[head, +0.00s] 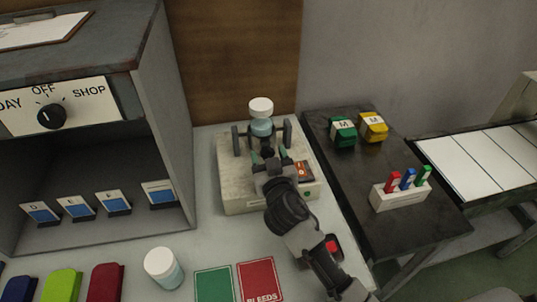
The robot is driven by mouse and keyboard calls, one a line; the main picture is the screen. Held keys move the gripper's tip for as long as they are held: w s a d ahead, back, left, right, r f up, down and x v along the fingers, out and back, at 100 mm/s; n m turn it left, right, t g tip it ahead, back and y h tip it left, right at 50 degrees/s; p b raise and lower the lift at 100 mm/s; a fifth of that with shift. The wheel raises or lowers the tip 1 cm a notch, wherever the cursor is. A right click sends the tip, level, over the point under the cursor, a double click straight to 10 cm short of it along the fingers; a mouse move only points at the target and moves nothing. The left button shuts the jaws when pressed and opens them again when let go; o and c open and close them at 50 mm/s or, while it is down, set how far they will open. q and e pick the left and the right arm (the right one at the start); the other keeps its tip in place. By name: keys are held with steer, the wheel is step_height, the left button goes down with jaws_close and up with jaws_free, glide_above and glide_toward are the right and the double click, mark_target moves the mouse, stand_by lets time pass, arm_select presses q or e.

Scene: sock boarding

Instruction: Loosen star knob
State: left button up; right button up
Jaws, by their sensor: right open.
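A pale box-shaped device (236,190) stands on the light bench top, with dark upright posts and a blue-grey bottle with a white cap (261,106) at its back. A small dark part (266,150) sits below the bottle; it may be the star knob, but its shape is too small to make out. My right gripper (269,158) comes from the lower right and is over the device, its open fingers close to this dark part. I cannot tell whether they touch it. The gripper hides part of the device's top. My left gripper is not in view.
A grey cabinet with a rotary switch (51,116) stands left. A white-capped jar (164,268), a green card (213,284) and a red card (258,281) lie in front. Right, a dark table (405,222) holds green and yellow blocks and a pen holder (401,195).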

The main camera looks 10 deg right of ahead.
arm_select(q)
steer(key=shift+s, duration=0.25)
arm_select(e)
steer(key=shift+w, duration=0.1)
steer(key=shift+c, duration=0.3)
steer(key=c, duration=0.8)
steer(key=n, duration=0.4)
steer(key=shift+p, duration=0.35)
steer(key=shift+c, duration=0.2)
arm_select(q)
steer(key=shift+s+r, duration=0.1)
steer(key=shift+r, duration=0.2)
arm_select(e)
steer(key=o, duration=0.9)
arm_select(q)
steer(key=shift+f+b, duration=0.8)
steer(key=shift+b, duration=0.05)
arm_select(e)
steer(key=s, duration=1.1)
